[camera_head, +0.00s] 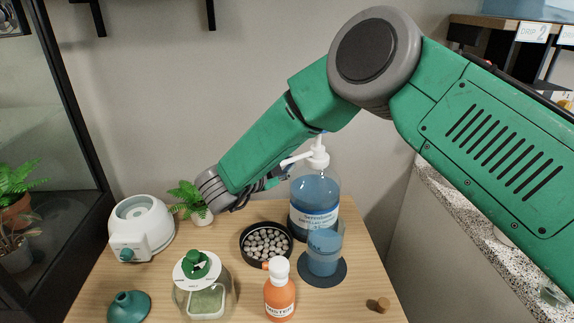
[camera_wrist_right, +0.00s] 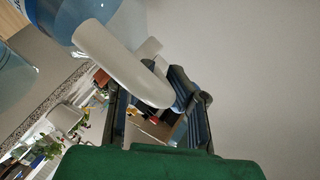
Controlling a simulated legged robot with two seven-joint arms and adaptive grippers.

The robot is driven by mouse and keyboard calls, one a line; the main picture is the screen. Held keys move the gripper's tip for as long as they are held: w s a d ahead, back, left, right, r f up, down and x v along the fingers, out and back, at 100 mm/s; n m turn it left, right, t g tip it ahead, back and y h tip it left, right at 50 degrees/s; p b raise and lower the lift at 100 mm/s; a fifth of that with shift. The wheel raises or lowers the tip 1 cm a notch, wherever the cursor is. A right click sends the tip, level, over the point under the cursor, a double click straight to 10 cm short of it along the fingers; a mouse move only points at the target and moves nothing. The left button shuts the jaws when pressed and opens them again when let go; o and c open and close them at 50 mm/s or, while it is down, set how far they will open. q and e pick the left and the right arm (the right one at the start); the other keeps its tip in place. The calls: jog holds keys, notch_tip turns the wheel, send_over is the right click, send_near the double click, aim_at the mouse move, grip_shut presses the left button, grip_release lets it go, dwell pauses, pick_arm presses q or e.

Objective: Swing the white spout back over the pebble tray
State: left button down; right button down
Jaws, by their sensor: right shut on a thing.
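The white spout (camera_head: 298,158) belongs to the pump on a clear bottle of blue liquid (camera_head: 314,190). It points left in the head view, its tip near my right gripper (camera_head: 272,179), which my forearm partly hides. In the wrist view the spout (camera_wrist_right: 125,65) runs down between the fingers of my right gripper (camera_wrist_right: 158,105), which is shut on it. The pebble tray (camera_head: 243,244), round and black with grey pebbles, sits left of the bottle, below the gripper in the picture. I cannot tell whether the spout tip is over it. My left gripper is not in view.
A cup of blue liquid (camera_head: 324,255) stands on a dark coaster (camera_head: 314,281) in front of the bottle. An orange bottle (camera_head: 280,297), a jar (camera_head: 219,299), a white device (camera_head: 141,228) and a small plant (camera_head: 186,193) surround the tray. A cork (camera_head: 378,305) lies front right.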

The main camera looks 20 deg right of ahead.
jog(key=shift+a+f, duration=0.1)
jog(key=shift+f, duration=0.15)
jog(key=c, duration=1.6)
grip_release()
jog(key=shift+w+d, duration=0.25)
jog(key=shift+s+a+r, duration=0.1)
jog(key=shift+s+r, duration=0.05)
jog(key=shift+s+a+r, duration=0.1)
jog(key=shift+s+a, duration=0.1)
jog(key=shift+a, duration=0.15)
jog(key=v, duration=1)
jog(key=shift+s+a, duration=0.1)
jog(key=shift+a, duration=0.35)
